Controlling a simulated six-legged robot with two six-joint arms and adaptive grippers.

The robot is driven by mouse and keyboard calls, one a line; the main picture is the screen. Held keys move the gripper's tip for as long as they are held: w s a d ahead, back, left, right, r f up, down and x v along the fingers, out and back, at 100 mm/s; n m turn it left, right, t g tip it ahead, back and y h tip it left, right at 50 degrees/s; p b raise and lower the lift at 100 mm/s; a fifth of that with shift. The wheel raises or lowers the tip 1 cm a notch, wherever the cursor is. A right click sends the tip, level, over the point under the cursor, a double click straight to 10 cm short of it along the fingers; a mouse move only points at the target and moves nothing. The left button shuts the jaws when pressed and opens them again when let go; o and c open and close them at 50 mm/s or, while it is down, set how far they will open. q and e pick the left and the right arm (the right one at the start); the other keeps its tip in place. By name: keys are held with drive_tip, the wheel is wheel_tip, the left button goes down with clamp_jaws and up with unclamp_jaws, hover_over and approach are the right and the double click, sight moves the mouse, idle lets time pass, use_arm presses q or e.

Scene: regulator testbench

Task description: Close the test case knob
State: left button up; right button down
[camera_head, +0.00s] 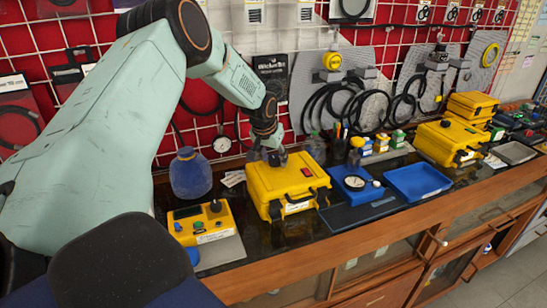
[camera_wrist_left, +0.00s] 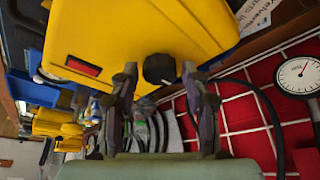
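The yellow test case (camera_head: 262,184) stands shut on the bench, with a red label on its lid. In the left wrist view the case (camera_wrist_left: 120,28) fills the upper middle, upside down. A round black knob (camera_wrist_left: 159,69) sits near its edge. My left gripper (camera_head: 274,157) is just over the case's back left part. In the wrist view its fingers (camera_wrist_left: 159,75) are apart, one on each side of the knob, with gaps visible. Contact cannot be told. In the head view the knob is not clearly visible near the fingers. My right gripper is not in view.
A blue bottle (camera_head: 190,175) and a yellow meter box (camera_head: 204,222) stand left of the case. A blue gauge box (camera_head: 358,188) and blue tray (camera_head: 418,181) are to its right. A red wall panel with white grid, hoses and a dial (camera_head: 222,144) rises behind.

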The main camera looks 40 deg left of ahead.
use_arm(q)
drive_tip(key=shift+o, duration=0.6)
drive_tip(key=shift+s+r, duration=0.1)
drive_tip(key=shift+r, duration=0.25)
drive_tip(key=v, duration=1.1)
drive_tip(key=shift+r, duration=0.1)
